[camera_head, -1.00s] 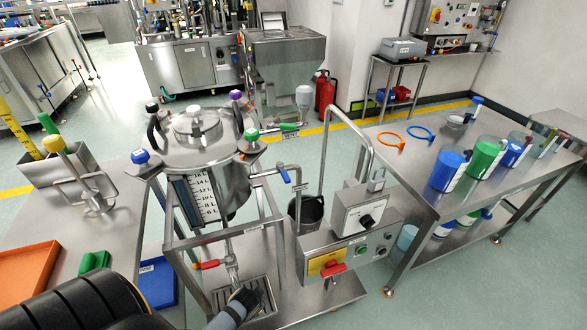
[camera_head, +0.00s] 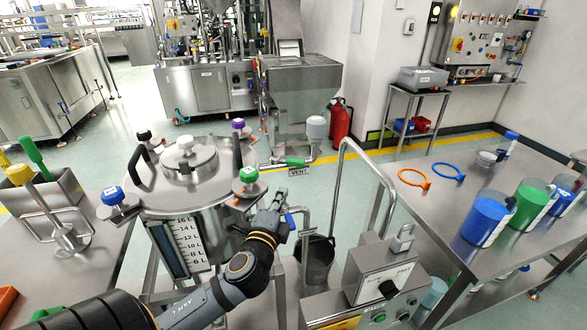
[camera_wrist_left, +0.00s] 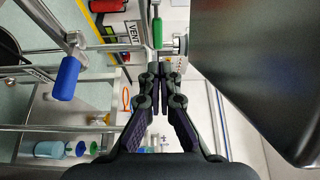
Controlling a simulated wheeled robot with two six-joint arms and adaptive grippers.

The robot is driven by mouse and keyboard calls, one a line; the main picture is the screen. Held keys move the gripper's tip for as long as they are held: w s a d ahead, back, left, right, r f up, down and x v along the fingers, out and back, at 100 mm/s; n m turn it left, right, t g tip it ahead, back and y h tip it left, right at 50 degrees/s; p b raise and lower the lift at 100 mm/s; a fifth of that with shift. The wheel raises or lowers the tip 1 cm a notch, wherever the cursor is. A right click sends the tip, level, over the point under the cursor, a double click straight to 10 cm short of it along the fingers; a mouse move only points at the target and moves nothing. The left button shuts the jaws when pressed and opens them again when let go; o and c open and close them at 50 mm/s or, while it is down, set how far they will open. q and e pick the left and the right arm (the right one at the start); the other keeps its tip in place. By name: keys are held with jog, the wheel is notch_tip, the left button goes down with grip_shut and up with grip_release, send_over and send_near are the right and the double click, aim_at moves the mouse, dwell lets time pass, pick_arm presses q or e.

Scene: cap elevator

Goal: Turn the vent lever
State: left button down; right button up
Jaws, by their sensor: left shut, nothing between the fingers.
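The vent lever (camera_head: 295,161) has a green handle and lies near horizontal behind the steel vessel, just above a white VENT tag (camera_head: 299,172). In the left wrist view the green lever (camera_wrist_left: 157,33) stands straight ahead of the fingertips, beside the VENT tag (camera_wrist_left: 122,32). My left gripper (camera_head: 279,192) is at the vessel's right side, nearer to me than the lever. In the left wrist view its fingers (camera_wrist_left: 158,68) are shut and empty. They point at the lever with a gap that is hard to judge. My right gripper is not in view.
The steel vessel (camera_head: 178,200) with coloured knobs stands close to the left of my arm; its wall (camera_wrist_left: 260,60) fills the right of the wrist view. A blue-handled lever (camera_wrist_left: 67,78) is beside the gripper. A control box (camera_head: 384,275) and a bent rail (camera_head: 341,180) stand to the right.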

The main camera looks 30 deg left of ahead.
pick_arm(q)
send_near(296, 165)
jog(key=p+x, duration=0.1)
jog(key=x, duration=0.5)
jog(key=shift+a+r, duration=0.1)
jog(key=shift+w+a, duration=0.1)
jog(key=shift+w, duration=0.3)
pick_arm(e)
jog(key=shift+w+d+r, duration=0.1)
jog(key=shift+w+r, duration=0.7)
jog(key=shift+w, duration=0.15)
